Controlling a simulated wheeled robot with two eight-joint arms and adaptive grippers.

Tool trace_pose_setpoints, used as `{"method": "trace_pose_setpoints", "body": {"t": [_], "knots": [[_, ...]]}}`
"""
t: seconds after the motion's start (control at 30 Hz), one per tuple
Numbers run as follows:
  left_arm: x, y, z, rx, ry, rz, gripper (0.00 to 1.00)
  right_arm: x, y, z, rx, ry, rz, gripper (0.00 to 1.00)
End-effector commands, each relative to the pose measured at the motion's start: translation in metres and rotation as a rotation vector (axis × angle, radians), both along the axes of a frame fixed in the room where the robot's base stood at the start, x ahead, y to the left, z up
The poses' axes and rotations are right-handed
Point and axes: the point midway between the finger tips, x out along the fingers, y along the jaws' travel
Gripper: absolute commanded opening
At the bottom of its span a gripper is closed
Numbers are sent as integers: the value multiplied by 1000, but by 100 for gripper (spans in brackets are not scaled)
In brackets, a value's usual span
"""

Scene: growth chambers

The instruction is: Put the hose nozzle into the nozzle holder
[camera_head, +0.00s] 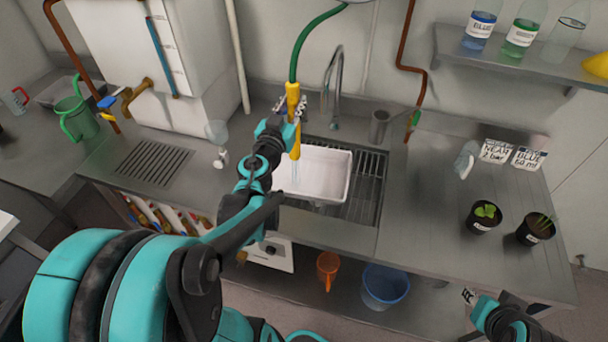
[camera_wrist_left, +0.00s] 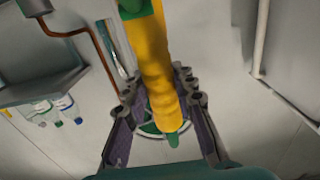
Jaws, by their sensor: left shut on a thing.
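The yellow hose nozzle (camera_head: 293,97) hangs from the green hose (camera_head: 300,45), its tip pointing down over the white basin (camera_head: 330,172) in the sink. My left gripper (camera_head: 290,108) is shut on the nozzle. In the left wrist view the nozzle (camera_wrist_left: 155,65) runs between the two fingers (camera_wrist_left: 160,95). A faint pale streak shows below its tip in the head view. A grey metal cylinder (camera_head: 379,125) stands on the counter right of the tap; I cannot tell for sure whether it is the nozzle holder. My right gripper (camera_head: 500,315) is at the lower right, its fingers unclear.
The curved tap (camera_head: 333,85) stands behind the basin. Two potted plants (camera_head: 485,215) (camera_head: 535,228), label cards (camera_head: 512,152) and a clear bottle (camera_head: 467,158) are on the right counter. A green watering can (camera_head: 78,120) is at the left. The counter between cylinder and pots is largely clear.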

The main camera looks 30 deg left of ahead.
Motion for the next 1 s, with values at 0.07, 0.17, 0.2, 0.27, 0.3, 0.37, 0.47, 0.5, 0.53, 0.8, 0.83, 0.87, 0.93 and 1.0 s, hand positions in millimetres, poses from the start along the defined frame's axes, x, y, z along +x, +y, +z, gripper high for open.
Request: {"method": "trace_pose_setpoints", "body": {"t": [0.07,0.17,0.2,0.27,0.3,0.37,0.47,0.5,0.53,0.8,0.83,0.87,0.93,1.0], "knots": [[2,-7,0,0,0,-2,0,0,0,1,0,0,0,34],[5,-16,0,0,0,-3,0,0,0,1,0,0,0,34],[6,-19,0,0,0,-3,0,0,0,1,0,0,0,34],[7,-24,0,0,0,-3,0,0,0,1,0,0,0,34],[8,-27,0,0,0,-2,0,0,0,1,0,0,0,34],[9,-32,0,0,0,-3,0,0,0,2,0,0,0,34],[11,-40,0,0,0,-4,0,0,0,2,0,0,0,34],[12,-43,0,0,0,-3,0,0,0,2,0,0,0,34],[13,-45,0,0,-1,-3,0,0,0,2,0,0,0,34],[19,-68,0,0,0,-4,0,0,0,2,0,0,0,34],[20,-70,0,0,0,-3,0,0,0,2,0,0,0,34],[21,-72,0,0,1,-3,0,0,0,2,0,0,0,34],[22,-78,0,-1,1,-3,0,0,0,2,0,0,0,34],[24,-84,0,0,1,-4,0,0,0,2,0,0,0,34]]}}
